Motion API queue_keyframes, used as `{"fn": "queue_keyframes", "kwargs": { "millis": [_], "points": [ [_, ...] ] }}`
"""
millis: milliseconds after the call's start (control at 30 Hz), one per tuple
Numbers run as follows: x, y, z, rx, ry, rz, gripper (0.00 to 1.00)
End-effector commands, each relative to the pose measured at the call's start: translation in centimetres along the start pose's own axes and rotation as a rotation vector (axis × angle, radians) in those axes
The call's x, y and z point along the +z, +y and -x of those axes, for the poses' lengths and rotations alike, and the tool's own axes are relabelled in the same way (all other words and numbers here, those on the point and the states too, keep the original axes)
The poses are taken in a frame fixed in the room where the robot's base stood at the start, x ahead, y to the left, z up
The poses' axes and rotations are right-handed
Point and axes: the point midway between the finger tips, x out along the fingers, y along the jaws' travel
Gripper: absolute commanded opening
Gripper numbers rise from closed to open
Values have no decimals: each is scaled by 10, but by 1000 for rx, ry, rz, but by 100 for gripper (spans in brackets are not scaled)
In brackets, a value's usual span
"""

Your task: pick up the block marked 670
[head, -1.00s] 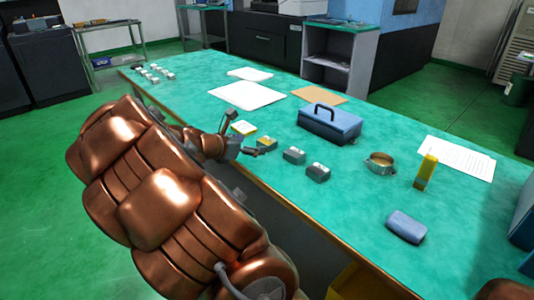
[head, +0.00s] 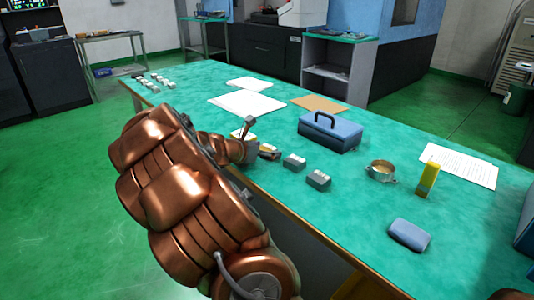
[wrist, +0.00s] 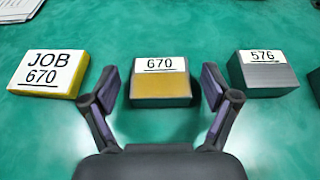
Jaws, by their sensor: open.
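The block marked 670 (wrist: 160,88) is grey with a yellow front band and a white label on top. In the wrist view it lies upright on the green table, ahead of my gripper (wrist: 161,80), between the two spread fingers with gaps on both sides. My gripper is open and empty. A yellow block with a JOB 670 label (wrist: 47,73) is to the left, and a grey block marked 576 (wrist: 262,72) is to the right.
Another grey block (head: 318,179) lies farther right. Behind the row stands a blue toolbox (head: 330,133). Papers (head: 246,103) lie farther back.

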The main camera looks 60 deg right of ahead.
Motion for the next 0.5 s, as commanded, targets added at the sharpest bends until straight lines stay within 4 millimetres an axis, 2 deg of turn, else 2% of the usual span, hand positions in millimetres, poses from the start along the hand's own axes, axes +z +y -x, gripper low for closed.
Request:
{"fn": "queue_keyframes", "kwargs": {
  "millis": [200,500],
  "points": [
    [0,0,0,0,-1,0,84],
    [0,0,0,0,-1,0,53]
  ]
}}
